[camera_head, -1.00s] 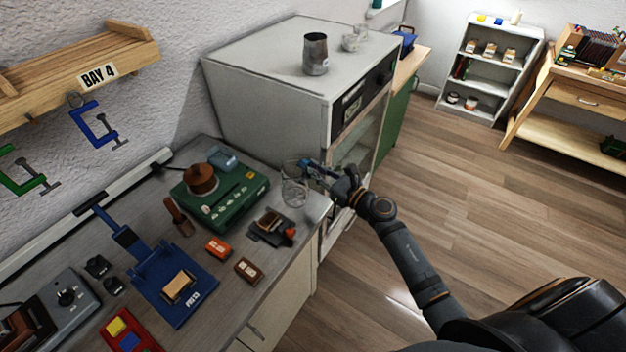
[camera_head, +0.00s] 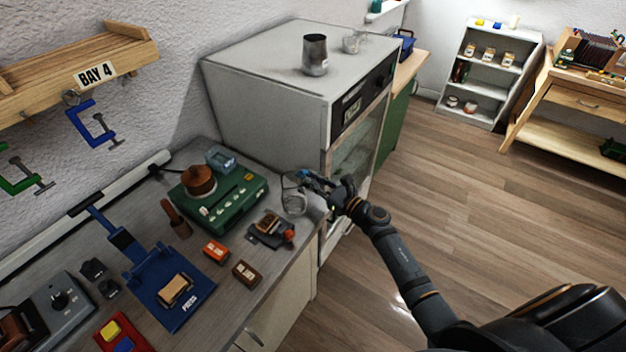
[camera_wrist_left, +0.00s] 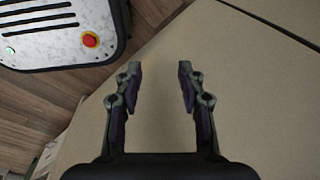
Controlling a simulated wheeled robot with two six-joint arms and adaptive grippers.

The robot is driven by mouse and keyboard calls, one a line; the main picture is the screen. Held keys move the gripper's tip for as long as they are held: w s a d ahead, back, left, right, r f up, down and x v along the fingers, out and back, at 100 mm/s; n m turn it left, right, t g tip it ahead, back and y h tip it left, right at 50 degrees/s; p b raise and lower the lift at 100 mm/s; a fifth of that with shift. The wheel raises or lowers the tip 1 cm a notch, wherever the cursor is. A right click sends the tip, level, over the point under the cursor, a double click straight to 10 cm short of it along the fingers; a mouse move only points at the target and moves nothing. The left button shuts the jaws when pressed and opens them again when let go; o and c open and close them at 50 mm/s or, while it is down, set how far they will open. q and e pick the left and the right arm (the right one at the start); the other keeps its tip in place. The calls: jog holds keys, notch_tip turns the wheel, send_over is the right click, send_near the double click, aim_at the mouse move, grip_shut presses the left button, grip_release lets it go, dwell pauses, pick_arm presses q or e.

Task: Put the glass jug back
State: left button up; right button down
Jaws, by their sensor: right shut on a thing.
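The clear glass jug (camera_head: 294,204) is at the right end of the workbench, beside the oven, in the head view. My right gripper (camera_head: 308,180) reaches in from the right and is shut on the jug near its upper part. The jug looks upright. I cannot tell whether its base touches the bench. My left gripper (camera_wrist_left: 160,69) shows only in the left wrist view. Its fingers are apart with nothing between them, in front of a plain beige surface.
A green machine (camera_head: 240,202) with a brown knob stands left of the jug. A small dark tool with a red part (camera_head: 271,231) lies in front. The oven (camera_head: 262,62) carries a metal pitcher (camera_head: 315,54) and glassware (camera_head: 351,43). A blue press (camera_head: 170,285) stands farther left.

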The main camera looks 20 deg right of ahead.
jog(key=c, duration=1.3)
grip_release()
jog(key=shift+b+v, duration=2.05)
jog(key=shift+v, duration=4)
jog(key=shift+r, duration=0.2)
jog(key=shift+f, duration=0.1)
